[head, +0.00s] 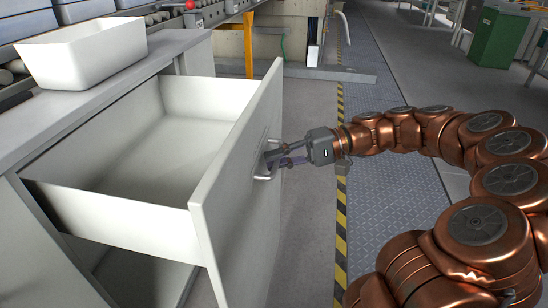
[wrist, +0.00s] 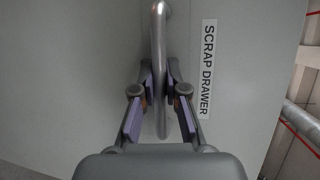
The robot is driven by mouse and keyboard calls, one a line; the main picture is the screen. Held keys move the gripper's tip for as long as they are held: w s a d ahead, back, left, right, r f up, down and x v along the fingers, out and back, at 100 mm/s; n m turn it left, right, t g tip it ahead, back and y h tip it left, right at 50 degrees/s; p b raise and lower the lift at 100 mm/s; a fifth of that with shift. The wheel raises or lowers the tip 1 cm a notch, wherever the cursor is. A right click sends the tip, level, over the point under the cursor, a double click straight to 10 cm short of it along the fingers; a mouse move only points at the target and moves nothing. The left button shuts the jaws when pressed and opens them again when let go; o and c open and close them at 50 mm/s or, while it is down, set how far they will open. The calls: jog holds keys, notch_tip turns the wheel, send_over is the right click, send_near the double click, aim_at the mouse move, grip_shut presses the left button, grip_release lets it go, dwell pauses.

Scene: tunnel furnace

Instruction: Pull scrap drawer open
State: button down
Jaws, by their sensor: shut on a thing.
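The scrap drawer (head: 142,222) is white and stands pulled well out of the cabinet in the head view. Its inside shows and looks empty. A metal bar handle (wrist: 160,45) is on its front, beside a "SCRAP DRAWER" label (wrist: 208,68) in the wrist view. My gripper (head: 275,160) is at the handle on the outer face of the drawer front. In the wrist view its purple-padded fingers (wrist: 160,88) are on both sides of the bar, shut on it. The fingertips are partly hidden by the handle.
A white bin (head: 85,55) stands on the grey cabinet top (head: 180,42) above the drawer. An open space shows below the drawer. A floor walkway with a yellow and black edge stripe (head: 341,215) runs beside the drawer front. A green cabinet (head: 497,38) stands far back right.

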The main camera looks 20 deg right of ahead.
jog(key=shift+w, duration=0.1)
jog(key=c, duration=1.2)
grip_release()
jog(key=shift+d, duration=0.1)
jog(key=v, duration=1.1)
jog(key=shift+d, duration=0.4)
jog(key=shift+r, duration=0.1)
